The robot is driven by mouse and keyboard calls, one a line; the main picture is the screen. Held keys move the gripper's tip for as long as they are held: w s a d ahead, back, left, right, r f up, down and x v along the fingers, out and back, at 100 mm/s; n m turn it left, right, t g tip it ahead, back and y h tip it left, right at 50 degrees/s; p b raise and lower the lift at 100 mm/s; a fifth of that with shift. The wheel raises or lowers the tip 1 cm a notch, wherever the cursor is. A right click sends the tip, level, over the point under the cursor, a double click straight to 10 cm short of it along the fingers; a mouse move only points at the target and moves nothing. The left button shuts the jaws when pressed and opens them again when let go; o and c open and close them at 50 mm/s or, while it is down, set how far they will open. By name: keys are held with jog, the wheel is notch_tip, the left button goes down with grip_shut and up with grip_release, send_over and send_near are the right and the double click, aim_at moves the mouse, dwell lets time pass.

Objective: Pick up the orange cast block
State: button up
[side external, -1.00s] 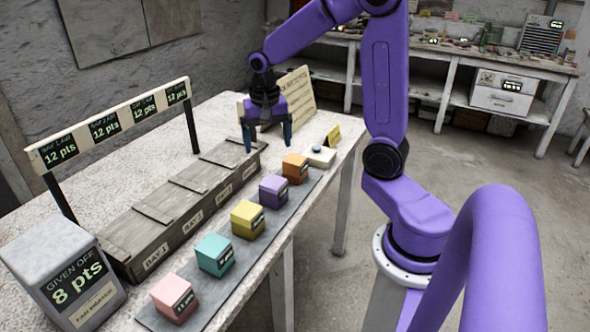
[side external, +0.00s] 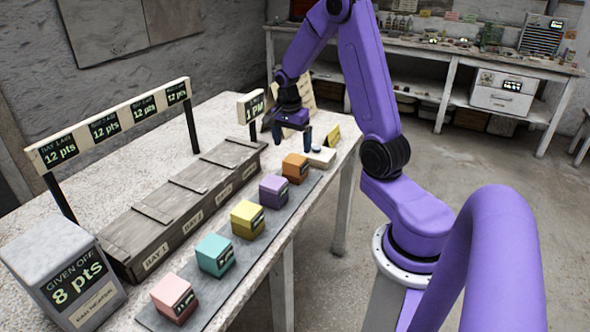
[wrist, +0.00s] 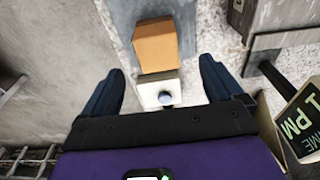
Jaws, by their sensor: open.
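The orange cast block (side external: 295,168) sits at the far end of the grey strip on the table, with a small dark display on its side. In the wrist view the orange block (wrist: 156,46) lies ahead of my fingertips, roughly centred between them. My gripper (side external: 292,135) is open and empty, above the table at the block's far side. In the wrist view my two dark fingers (wrist: 160,80) stand wide apart, with nothing between them at their height.
Purple (side external: 273,189), yellow (side external: 247,218), teal (side external: 215,254) and pink (side external: 174,297) blocks line the grey strip (side external: 207,300). A white box with a round button (side external: 320,157) lies just beyond the orange block. A lidded wooden bay box (side external: 185,205) runs alongside. A "1 PM" sign (side external: 251,106) stands behind.

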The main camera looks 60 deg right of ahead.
aim_at(294, 159)
jog(key=f, duration=0.5)
jog(key=shift+d+f, duration=0.2)
jog(key=shift+d, duration=0.1)
jog(key=shift+s+d+f, duration=0.1)
jog(key=shift+d+f, duration=0.1)
jog(key=shift+f, duration=1.15)
jog(key=shift+s+d+f, duration=0.1)
jog(key=shift+d+f, duration=0.1)
jog(key=shift+f, duration=1.1)
jog(key=c, duration=1.3)
jog(key=shift+r, duration=0.2)
